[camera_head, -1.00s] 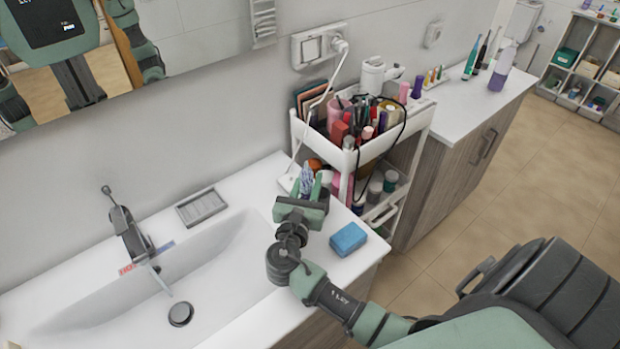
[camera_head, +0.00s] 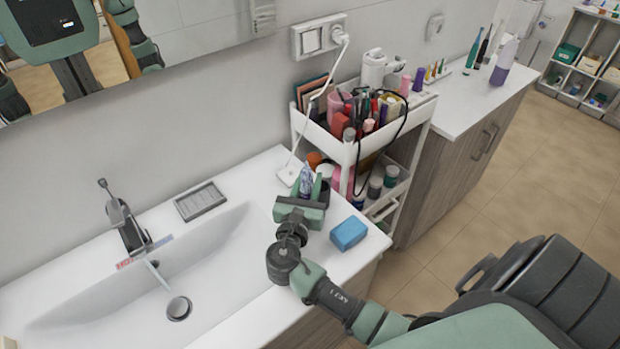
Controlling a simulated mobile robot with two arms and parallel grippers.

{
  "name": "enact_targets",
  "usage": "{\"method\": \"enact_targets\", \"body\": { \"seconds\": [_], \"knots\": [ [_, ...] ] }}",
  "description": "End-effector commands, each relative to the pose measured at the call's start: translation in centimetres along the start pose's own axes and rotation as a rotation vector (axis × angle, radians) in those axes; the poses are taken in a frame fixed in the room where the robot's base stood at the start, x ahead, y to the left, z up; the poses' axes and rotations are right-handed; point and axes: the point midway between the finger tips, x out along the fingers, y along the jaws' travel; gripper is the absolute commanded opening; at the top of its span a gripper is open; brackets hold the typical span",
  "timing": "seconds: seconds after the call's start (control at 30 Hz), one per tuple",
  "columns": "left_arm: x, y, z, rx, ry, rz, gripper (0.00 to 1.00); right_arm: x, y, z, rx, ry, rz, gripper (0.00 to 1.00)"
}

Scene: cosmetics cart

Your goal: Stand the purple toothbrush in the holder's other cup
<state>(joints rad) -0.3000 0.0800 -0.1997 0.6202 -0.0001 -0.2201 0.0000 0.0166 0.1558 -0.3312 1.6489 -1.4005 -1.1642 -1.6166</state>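My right gripper (camera_head: 306,188) is over the white counter (camera_head: 262,176) at the right end of the sink, its fingers pointing away toward the wall. A small bluish-purple thing (camera_head: 306,177) shows between its green fingers. I cannot tell whether this is the purple toothbrush, or whether the fingers grip it. A dark cup-like shape (camera_head: 324,195) shows just right of the fingers; it may be part of the holder, which the gripper mostly hides. No toothbrush in a cup can be made out. My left gripper is not in view.
A blue sponge (camera_head: 348,233) lies right of my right gripper. A white cart (camera_head: 345,152) full of cosmetics stands close behind, with a looping black cable. The sink (camera_head: 220,262), tap (camera_head: 127,226) and grey soap dish (camera_head: 201,201) are to the left. A mirror hangs above.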

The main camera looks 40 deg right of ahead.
Motion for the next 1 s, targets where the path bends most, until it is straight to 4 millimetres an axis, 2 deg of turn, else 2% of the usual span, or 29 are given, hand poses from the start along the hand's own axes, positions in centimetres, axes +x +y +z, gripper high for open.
{"method": "enact_targets", "body": {
  "seconds": [0.33, 0.37, 0.43, 0.77, 0.87, 1.0],
  "knots": [
    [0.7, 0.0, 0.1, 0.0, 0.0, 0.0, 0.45, 0.0, 0.0, -0.9, 0.0, -0.001, 0.0, 0.0],
    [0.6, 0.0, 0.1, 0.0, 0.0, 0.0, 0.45, 0.0, 0.0, -0.8, 0.0, -0.001, 0.0, 0.34],
    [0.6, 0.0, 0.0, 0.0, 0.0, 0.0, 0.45, 0.0, 0.0, -0.8, 0.0, -0.001, 0.0, 0.53],
    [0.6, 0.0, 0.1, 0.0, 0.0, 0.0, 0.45, -0.1, 0.0, -0.9, 0.0, 0.001, 0.0, 0.53],
    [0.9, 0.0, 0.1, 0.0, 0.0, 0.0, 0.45, -0.9, 0.0, -1.0, 0.001, 0.001, 0.001, 0.53],
    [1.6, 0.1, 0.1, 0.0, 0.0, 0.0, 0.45, -3.1, 0.0, -1.2, 0.002, 0.004, 0.002, 0.53]
  ]
}}
